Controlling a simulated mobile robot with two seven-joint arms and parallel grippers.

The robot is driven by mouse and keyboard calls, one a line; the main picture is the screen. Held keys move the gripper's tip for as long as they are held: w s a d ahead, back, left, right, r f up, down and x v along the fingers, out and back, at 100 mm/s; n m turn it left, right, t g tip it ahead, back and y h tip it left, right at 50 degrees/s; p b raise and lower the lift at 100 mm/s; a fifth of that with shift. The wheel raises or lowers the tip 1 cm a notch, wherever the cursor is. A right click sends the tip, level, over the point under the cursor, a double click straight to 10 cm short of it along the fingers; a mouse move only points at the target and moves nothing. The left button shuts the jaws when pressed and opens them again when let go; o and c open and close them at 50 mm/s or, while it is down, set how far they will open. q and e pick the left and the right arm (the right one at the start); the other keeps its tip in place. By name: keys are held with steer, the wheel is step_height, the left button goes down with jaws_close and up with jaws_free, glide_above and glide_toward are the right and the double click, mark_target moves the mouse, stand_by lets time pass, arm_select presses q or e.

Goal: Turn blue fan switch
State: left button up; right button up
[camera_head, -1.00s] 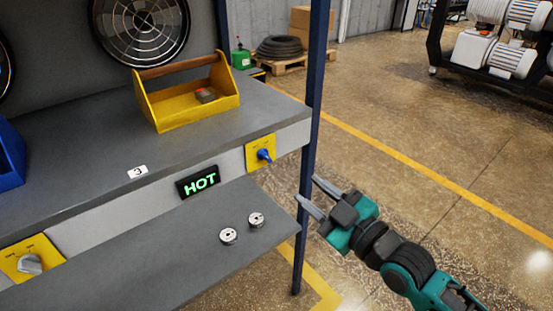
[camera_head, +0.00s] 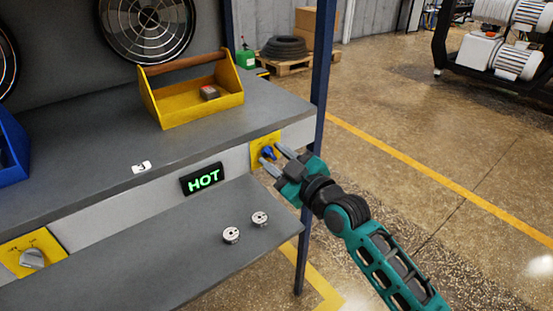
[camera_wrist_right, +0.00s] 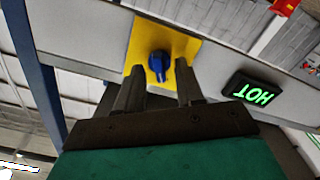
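The blue fan switch (camera_head: 268,152) is a knob on a yellow plate (camera_head: 257,160) on the bench's front panel, right of the HOT sign. My right gripper (camera_head: 272,155) is open, with its two fingers pointing at the knob. In the right wrist view the blue knob (camera_wrist_right: 158,66) shows between and beyond the open fingertips (camera_wrist_right: 160,80), on its yellow plate (camera_wrist_right: 190,45). The fingers seem close to the knob, but I cannot tell whether they touch it. My left gripper is in neither view.
A lit HOT sign (camera_head: 202,178) is left of the switch. A lower shelf (camera_head: 160,250) with two small metal discs (camera_head: 231,235) juts out below. A blue post (camera_head: 322,90) stands just right of the switch. A grey knob (camera_head: 32,257) is far left. A yellow toolbox (camera_head: 185,112) sits above.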

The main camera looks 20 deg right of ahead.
steer(key=shift+w, duration=0.1)
jaws_close()
stand_by(0.3)
